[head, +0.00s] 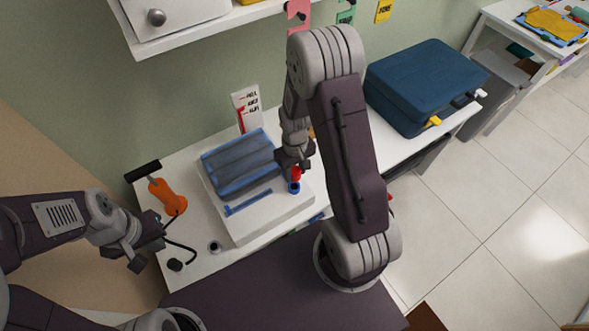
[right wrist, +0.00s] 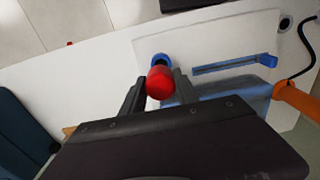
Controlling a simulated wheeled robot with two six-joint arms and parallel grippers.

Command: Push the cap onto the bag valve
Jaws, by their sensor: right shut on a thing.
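The red cap (head: 296,172) is held between the fingers of my right gripper (head: 295,163). In the right wrist view, the red cap (right wrist: 160,83) sits between the two dark fingertips of that gripper (right wrist: 159,92). The blue valve (head: 293,187) is at the near right of the blue bag (head: 240,160). The blue valve (right wrist: 160,59) shows as a ring partly hidden behind the cap. Cap and valve overlap in both views; I cannot tell whether they touch. My left gripper (head: 147,250) is off to the left, away from the bag, its fingers unclear.
The bag lies on a white slab (head: 262,223) on the white table. A blue strip (head: 248,202) lies in front of it. An orange pump (head: 167,197) with a black handle and hose stands left, near my left gripper. A blue suitcase (head: 420,80) is at the right.

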